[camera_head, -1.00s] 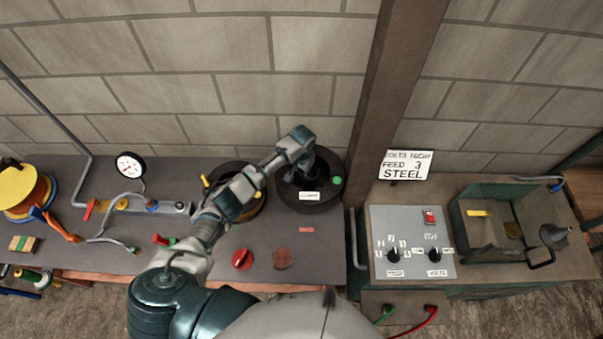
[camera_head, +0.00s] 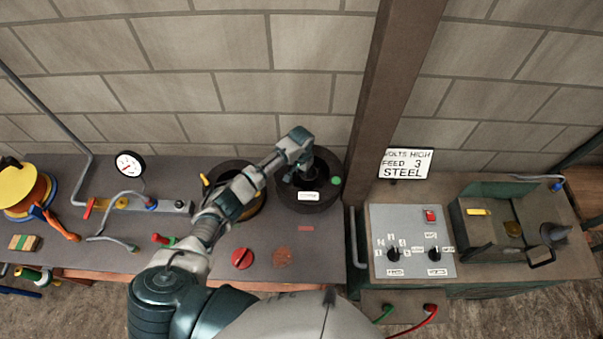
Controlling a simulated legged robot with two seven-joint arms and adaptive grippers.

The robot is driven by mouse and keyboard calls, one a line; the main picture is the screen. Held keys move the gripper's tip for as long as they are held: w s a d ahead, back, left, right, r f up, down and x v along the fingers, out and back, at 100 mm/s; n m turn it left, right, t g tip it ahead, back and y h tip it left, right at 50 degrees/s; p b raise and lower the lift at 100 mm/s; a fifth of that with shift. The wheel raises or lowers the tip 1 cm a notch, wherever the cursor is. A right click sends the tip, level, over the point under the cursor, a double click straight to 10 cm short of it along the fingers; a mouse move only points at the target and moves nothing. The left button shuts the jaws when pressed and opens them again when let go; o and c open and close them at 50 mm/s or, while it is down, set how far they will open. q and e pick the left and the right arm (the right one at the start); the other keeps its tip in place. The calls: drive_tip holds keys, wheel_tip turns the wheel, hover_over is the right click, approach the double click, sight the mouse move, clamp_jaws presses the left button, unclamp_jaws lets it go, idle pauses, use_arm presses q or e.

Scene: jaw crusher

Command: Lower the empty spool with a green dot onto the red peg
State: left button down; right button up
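A dark round spool (camera_head: 322,204) with a white label stands at the back of the grey bench, and a green dot (camera_head: 336,181) shows at its right rim. My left arm reaches over the bench and its gripper (camera_head: 297,176) points down into the spool's open middle. The fingertips are dark and hard to make out there, so I cannot tell if they grip it. A red round knob-like piece (camera_head: 242,258) sits at the front of the bench; I cannot tell if it is the red peg. My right gripper is out of view.
A second dark ring with yellow inside (camera_head: 258,207) is partly behind my arm. A yellow-topped spool (camera_head: 17,187) and a gauge (camera_head: 130,164) stand left. A brown post (camera_head: 385,110) rises just right of the spool, with a control panel (camera_head: 412,241) beyond.

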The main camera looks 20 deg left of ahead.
use_arm(q)
drive_tip(key=shift+d+f+b, duration=0.15)
drive_tip(key=shift+f+b, duration=0.25)
drive_tip(key=shift+f, duration=0.35)
drive_tip(key=shift+f+b, duration=0.95)
drive_tip(key=shift+f, duration=0.7)
drive_tip(key=shift+f+b, duration=0.95)
drive_tip(key=shift+f, duration=0.65)
drive_tip(key=c, duration=1.2)
unclamp_jaws()
wheel_tip(320, 180, up, 12)
drive_tip(key=shift+f, duration=0.1)
